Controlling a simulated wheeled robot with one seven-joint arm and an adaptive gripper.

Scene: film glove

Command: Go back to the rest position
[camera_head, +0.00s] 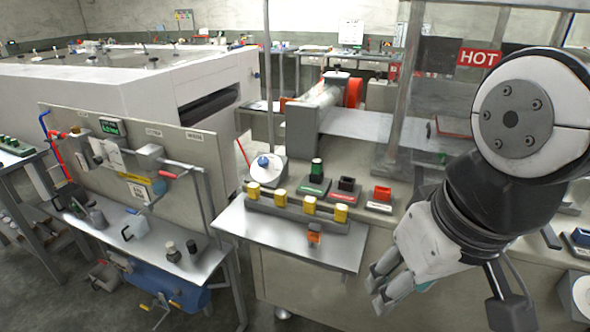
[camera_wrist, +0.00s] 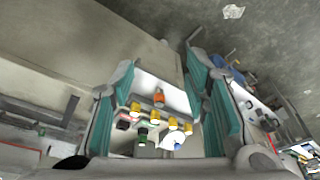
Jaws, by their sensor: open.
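My gripper (camera_head: 380,290) hangs at the lower right of the head view, at the end of my white and black arm. It is in front of the long grey bench and right of the small metal shelf (camera_head: 340,258). In the wrist view my gripper (camera_wrist: 163,85) shows two teal-padded fingers standing well apart. Nothing is between the pads; the shelf with its yellow and orange pieces shows in the gap, some way beyond the fingertips. The gripper touches nothing that I can see.
The shelf carries a rack of yellow-topped pieces (camera_head: 296,205) and an orange piece (camera_head: 314,233). Green, black and red blocks (camera_head: 382,194) stand on the bench behind. A red HOT sign (camera_head: 479,58) hangs near my arm.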

